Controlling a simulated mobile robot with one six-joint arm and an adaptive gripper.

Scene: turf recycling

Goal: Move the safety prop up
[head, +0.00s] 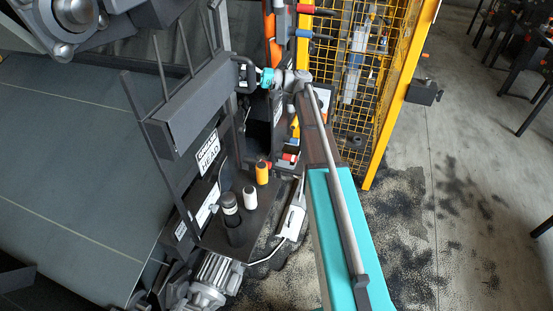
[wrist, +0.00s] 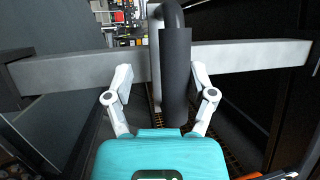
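In the wrist view, a dark cylindrical grip (wrist: 175,75) on a bent bar stands upright in front of a long grey beam (wrist: 240,58). I take this grip to be part of the safety prop, but no label on it shows. My gripper (wrist: 162,72) is open, with one white finger on each side of the grip. Gaps show between the fingers and the grip. In the head view, my gripper (head: 248,77) is small, beside the dark frame of the machine. The grip is hard to make out there.
A grey box beam (head: 190,105) with upright rods lies left of my gripper. Below are a control panel with an orange-topped knob (head: 262,172) and a motor (head: 212,280). A yellow mesh guard (head: 365,80) stands at the right. Beyond it is open floor with dark granules (head: 450,200).

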